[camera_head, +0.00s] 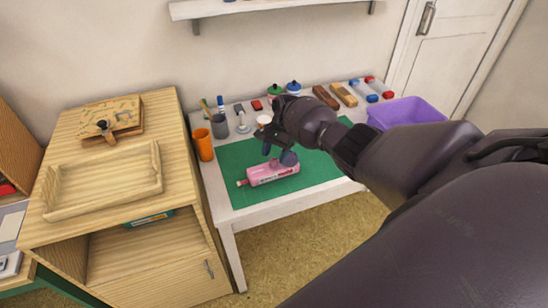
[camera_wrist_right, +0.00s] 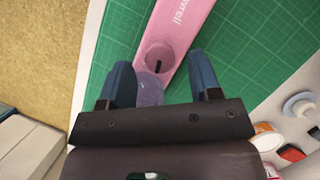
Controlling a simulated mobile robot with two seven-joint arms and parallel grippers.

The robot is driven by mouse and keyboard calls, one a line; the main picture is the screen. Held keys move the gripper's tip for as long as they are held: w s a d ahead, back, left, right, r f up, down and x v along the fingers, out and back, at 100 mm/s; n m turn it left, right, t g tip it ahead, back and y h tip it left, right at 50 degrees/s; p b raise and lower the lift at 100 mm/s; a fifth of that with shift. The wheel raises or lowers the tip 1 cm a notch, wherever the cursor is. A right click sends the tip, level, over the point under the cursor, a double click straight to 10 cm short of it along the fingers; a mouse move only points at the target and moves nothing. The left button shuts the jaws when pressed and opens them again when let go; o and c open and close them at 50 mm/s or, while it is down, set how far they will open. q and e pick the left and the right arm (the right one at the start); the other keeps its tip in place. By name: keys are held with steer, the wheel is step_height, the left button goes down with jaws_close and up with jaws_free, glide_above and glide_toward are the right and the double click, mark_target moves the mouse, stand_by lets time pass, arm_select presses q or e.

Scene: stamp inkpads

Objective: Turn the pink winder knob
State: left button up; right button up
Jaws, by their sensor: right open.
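In the right wrist view, the pink case (camera_wrist_right: 181,25) runs up out of the picture. A round pink knob (camera_wrist_right: 158,55) with a dark mark stands on the case, and a purplish translucent part shows just below it. My right gripper (camera_head: 277,154) is above the case. In its wrist view the right gripper (camera_wrist_right: 160,66) is open, one blue finger on each side of the knob, with gaps to both. The knob is hard to make out in the head view. My left gripper is not in view.
An orange cup (camera_head: 203,144) and a grey cup (camera_head: 219,127) stand left of the mat. Pads, blocks and bottles line the table's back. A purple bin (camera_head: 405,111) is at the right. A wooden cabinet with a tray (camera_head: 103,181) stands left.

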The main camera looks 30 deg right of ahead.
steer(key=v, duration=0.9)
steer(key=shift+p, duration=0.45)
